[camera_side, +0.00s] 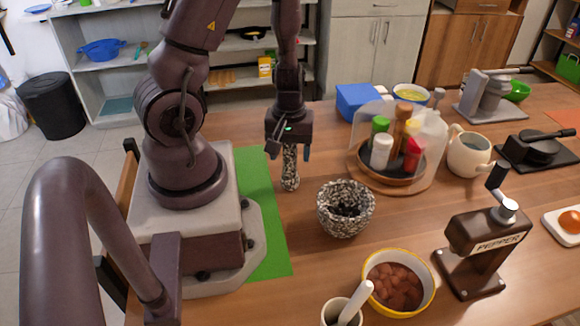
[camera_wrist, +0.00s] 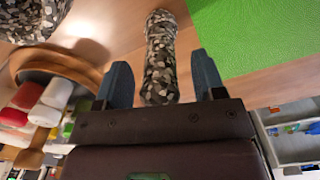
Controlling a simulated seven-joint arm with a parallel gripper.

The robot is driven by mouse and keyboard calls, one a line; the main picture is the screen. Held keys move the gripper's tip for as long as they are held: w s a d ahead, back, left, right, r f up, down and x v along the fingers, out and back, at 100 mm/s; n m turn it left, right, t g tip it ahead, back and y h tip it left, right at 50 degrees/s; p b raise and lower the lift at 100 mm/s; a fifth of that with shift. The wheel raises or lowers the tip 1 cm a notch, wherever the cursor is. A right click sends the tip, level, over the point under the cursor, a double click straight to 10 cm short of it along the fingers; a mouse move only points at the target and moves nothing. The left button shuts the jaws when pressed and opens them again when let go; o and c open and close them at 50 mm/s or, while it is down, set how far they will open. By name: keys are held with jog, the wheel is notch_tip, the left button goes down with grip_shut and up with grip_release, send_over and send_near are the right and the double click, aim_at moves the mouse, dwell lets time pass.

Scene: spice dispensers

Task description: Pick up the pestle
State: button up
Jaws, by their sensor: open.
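The pestle (camera_side: 290,170) has a speckled black, grey and white stone surface. It stands upright on the wooden table, just right of the green mat in the side view. My gripper (camera_side: 288,150) is above it, pointing down, at the pestle's upper end. In the wrist view the pestle (camera_wrist: 160,60) lies between the two blue-grey fingers of my gripper (camera_wrist: 164,82), with a gap on each side. The gripper is open. The pestle's top is partly hidden by the gripper. The matching stone mortar (camera_side: 345,212) stands to the right of the pestle, with dark contents.
A tray with spice bottles (camera_side: 381,152) under a clear cover stands to the right. A yellow-rimmed bowl (camera_side: 428,290), a white cup (camera_side: 338,312) and a pepper dispenser (camera_side: 478,250) are nearer the front.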

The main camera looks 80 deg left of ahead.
jog(key=c, duration=1)
jog(key=shift+r, duration=0.2)
